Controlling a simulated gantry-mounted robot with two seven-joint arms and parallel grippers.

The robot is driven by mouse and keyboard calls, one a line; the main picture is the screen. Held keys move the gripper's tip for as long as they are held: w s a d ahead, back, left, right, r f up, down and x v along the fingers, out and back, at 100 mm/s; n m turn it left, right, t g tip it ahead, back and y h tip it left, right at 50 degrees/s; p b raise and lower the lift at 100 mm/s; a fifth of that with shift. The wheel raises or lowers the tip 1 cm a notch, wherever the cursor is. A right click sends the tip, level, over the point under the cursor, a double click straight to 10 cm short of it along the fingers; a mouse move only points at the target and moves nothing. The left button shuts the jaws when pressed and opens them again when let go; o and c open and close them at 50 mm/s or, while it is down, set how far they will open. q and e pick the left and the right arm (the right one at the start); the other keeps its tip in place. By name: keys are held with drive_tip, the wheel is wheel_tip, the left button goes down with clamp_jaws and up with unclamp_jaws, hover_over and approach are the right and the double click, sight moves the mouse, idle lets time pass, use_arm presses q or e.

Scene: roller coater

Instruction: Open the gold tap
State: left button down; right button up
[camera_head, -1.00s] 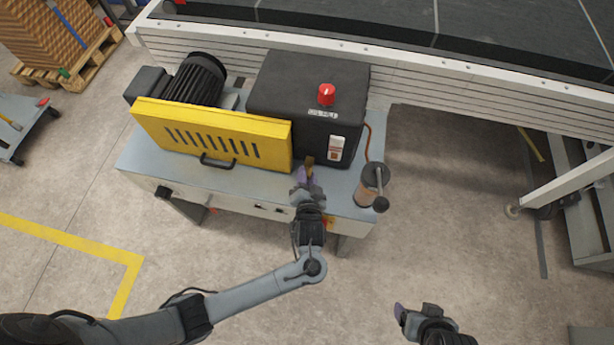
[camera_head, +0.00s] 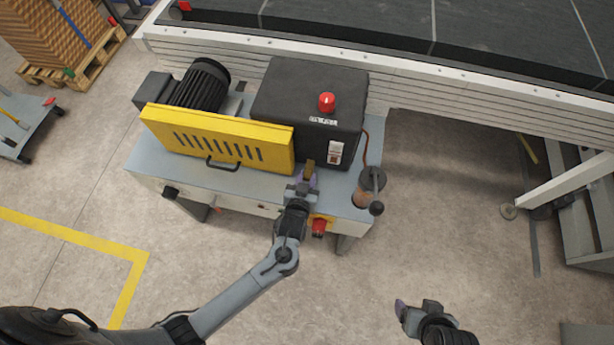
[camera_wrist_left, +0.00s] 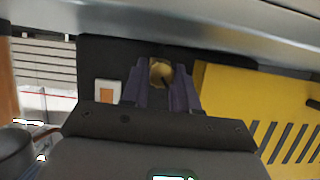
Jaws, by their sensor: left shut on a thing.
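The gold tap (camera_head: 309,167) sits at the front of the black box on the machine, near the right end of the yellow guard. My left gripper (camera_head: 305,181) is at it, with its purple fingers closed around it. In the left wrist view the gold tap (camera_wrist_left: 160,72) shows between the two purple fingers (camera_wrist_left: 160,88). The fingers hide part of the tap, and how far it is turned cannot be told. My right gripper (camera_head: 414,312) is at the lower right over bare floor, away from the machine; its jaw gap is unclear.
The yellow guard (camera_head: 215,138) is left of the tap. The black box (camera_head: 290,100) with a red knob (camera_head: 327,102) is behind it. A crank cylinder (camera_head: 366,188) stands to the right. A red switch (camera_head: 318,227) is on the front face below.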

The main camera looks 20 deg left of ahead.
use_arm(q)
drive_tip(key=n+h, duration=0.1)
drive_tip(key=n+h+p, duration=0.1)
drive_tip(key=n, duration=0.1)
drive_tip(key=shift+a+r+t, duration=0.1)
drive_tip(key=shift+a+t, duration=0.1)
drive_tip(key=shift+t, duration=0.1)
drive_tip(key=n+h+p, duration=0.1)
drive_tip(key=n, duration=0.1)
drive_tip(key=shift+n+t+h, duration=0.3)
drive_tip(key=shift+t, duration=0.1)
drive_tip(key=shift+n, duration=0.4)
drive_tip(key=c, duration=1.1)
unclamp_jaws()
drive_tip(key=shift+a, duration=0.1)
drive_tip(key=shift+s, duration=0.65)
drive_tip(key=p+v, duration=0.2)
drive_tip(key=v, duration=0.7)
drive_tip(key=shift+s+a, duration=0.2)
drive_tip(key=shift+s, duration=0.05)
